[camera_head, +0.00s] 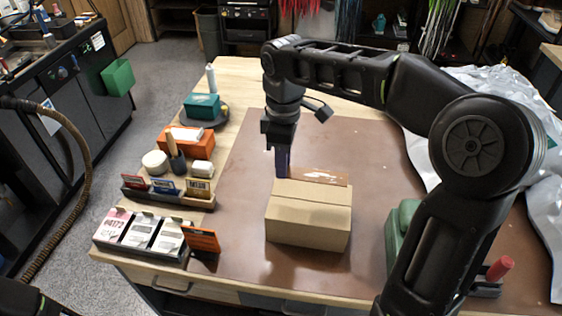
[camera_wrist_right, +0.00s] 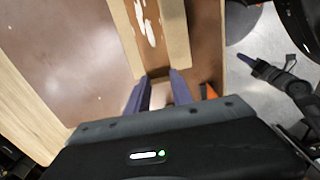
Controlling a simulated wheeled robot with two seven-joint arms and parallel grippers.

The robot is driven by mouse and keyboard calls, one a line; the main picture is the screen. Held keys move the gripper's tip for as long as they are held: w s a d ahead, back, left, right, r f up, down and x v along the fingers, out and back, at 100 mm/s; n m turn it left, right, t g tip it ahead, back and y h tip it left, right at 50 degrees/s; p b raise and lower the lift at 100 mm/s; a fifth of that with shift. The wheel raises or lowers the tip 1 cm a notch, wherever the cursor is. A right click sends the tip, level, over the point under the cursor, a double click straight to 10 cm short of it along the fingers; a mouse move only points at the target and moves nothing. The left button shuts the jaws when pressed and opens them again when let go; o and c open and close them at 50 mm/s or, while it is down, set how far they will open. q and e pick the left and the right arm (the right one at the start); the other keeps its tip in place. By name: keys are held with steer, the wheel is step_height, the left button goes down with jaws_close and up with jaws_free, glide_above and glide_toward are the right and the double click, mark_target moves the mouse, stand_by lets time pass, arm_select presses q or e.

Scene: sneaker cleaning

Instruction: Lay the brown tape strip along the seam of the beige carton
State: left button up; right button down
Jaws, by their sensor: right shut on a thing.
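The beige carton (camera_head: 308,222) stands closed on the brown mat, with a seam line across its top. My right gripper (camera_head: 282,172) points down at the carton's far left top edge and is shut on one end of the brown tape strip (camera_head: 322,177). The strip extends to the right behind the top edge in the head view. In the right wrist view the strip (camera_wrist_right: 148,30) has pale glints and beige carton (camera_wrist_right: 175,35) on both sides; I cannot tell whether it touches. My left gripper (camera_wrist_right: 265,72) shows small in the right wrist view, its jaw opening unclear.
Along the table's left side stand card boxes (camera_head: 140,232), a small rack (camera_head: 167,190), an orange box (camera_head: 188,143) and a teal box (camera_head: 202,106). A green object (camera_head: 402,222) and crumpled silver sheeting (camera_head: 540,190) lie right. The mat (camera_head: 240,220) is clear left of the carton.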

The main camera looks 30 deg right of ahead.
steer(key=shift+w+a+f, duration=0.1)
steer(key=shift+f+b, duration=0.4)
steer(key=shift+f, duration=0.35)
steer(key=b, duration=0.4)
glide_above(282, 198)
step_height(282, 198, down, 5)
steer(key=shift+w+f, duration=0.15)
steer(key=shift+f+b, duration=0.4)
steer(key=shift+f, duration=0.4)
steer(key=shift+f, duration=0.1)
steer(key=c, duration=1.1)
jaws_free()
steer(key=shift+o, duration=0.2)
